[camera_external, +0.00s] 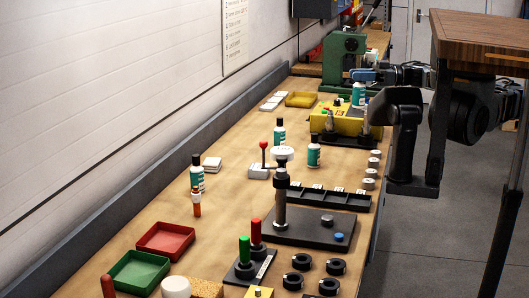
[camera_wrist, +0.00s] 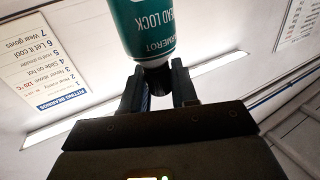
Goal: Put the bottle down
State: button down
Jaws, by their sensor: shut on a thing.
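My gripper (camera_external: 362,76) is at the far right part of the bench, shut on the neck or dark cap of a teal and white bottle (camera_external: 358,96). The bottle hangs upright below the fingers, near a yellow fixture; whether its base touches anything is hidden. In the wrist view, the bottle (camera_wrist: 145,28) fills the top, its label upside down, with the gripper fingers (camera_wrist: 160,85) on either side of its dark top. Similar bottles stand on the bench: one at left (camera_external: 197,176), one mid-bench (camera_external: 279,132) and one to its right (camera_external: 314,154).
The yellow fixture (camera_external: 340,116) and green machine (camera_external: 343,55) stand near my gripper. A yellow tray (camera_external: 301,99) lies left of them. A black slotted rack (camera_external: 325,197), dark plate (camera_external: 300,233), red tray (camera_external: 165,240) and green tray (camera_external: 138,271) are nearer. Bare bench (camera_external: 235,220) shows between them.

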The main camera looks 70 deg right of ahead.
notch_tip(320, 180, down, 20)
jog(key=shift+r, duration=0.15)
dwell(0.4)
jog(key=c, duration=0.9)
grip_release()
jog(key=shift+o, duration=0.2)
jog(key=s+d+r+p, duration=0.2)
jog(key=s+r+p, duration=0.2)
jog(key=r+p, duration=0.2)
jog(key=shift+s+r, duration=0.35)
jog(key=shift+r, duration=0.2)
